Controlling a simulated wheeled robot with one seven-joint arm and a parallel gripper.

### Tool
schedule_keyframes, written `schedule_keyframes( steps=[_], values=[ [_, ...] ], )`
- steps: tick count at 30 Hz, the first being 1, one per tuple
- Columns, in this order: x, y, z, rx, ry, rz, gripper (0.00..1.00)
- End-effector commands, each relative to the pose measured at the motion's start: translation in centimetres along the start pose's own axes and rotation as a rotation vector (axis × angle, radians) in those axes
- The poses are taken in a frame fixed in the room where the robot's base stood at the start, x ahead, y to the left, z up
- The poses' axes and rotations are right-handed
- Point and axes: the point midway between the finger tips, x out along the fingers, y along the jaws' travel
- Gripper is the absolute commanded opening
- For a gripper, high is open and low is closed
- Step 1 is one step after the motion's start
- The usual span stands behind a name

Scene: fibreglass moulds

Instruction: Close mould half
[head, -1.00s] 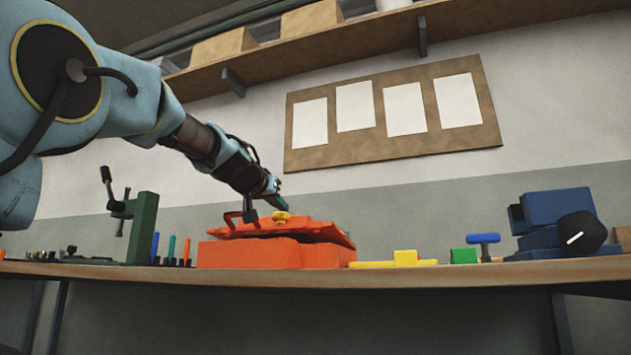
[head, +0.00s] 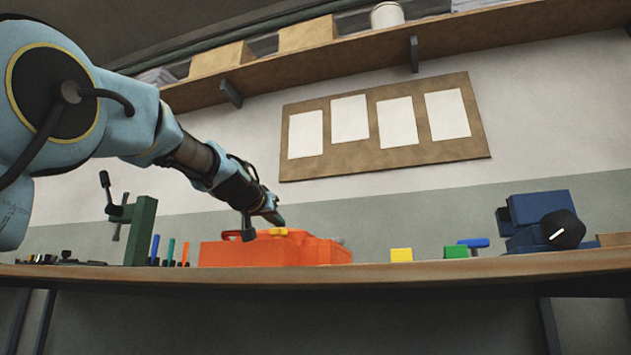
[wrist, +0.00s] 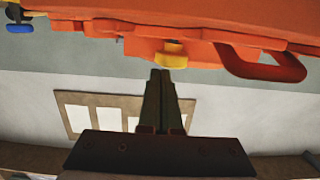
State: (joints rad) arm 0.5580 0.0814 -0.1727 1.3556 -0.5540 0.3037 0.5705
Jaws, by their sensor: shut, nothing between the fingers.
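The orange mould (head: 262,252) sits on the bench, left of the middle in the head view. Its upper half lies low and nearly flat on the lower half; I cannot tell whether they meet all along. A yellow knob (head: 278,232) shows on it, and also in the wrist view (wrist: 171,55). An orange loop handle (wrist: 262,66) sticks out from the mould in the wrist view. My gripper (head: 277,219) is shut and empty, just above the mould by the yellow knob. In the wrist view its fingertips (wrist: 160,74) are together, close to the knob; contact is unclear.
A green clamp stand (head: 142,230) and several coloured tools (head: 170,250) stand left of the mould. To its right are a yellow block (head: 401,254), a green block (head: 456,252), a blue-handled tool (head: 474,243) and a dark blue machine (head: 540,220). The bench edge (head: 330,276) runs along the front.

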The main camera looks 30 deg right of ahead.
Motion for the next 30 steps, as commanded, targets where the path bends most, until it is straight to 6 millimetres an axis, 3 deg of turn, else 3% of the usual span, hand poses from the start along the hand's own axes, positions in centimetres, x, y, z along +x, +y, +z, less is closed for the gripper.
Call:
schedule_keyframes(
  steps=[1, 4, 16, 18, 30],
  values=[
    [0.7, -0.1, 2.0, -0.003, -0.041, 0.007, 0.00],
    [0.7, -0.1, 1.4, -0.003, -0.039, 0.006, 0.00],
    [0.3, 0.2, -4.3, 0.000, -0.005, 0.000, 0.00],
    [-1.2, 0.1, -2.9, 0.000, -0.003, -0.003, 0.00],
    [-7.5, 0.2, -0.1, 0.000, 0.001, 0.000, 0.00]
  ],
)
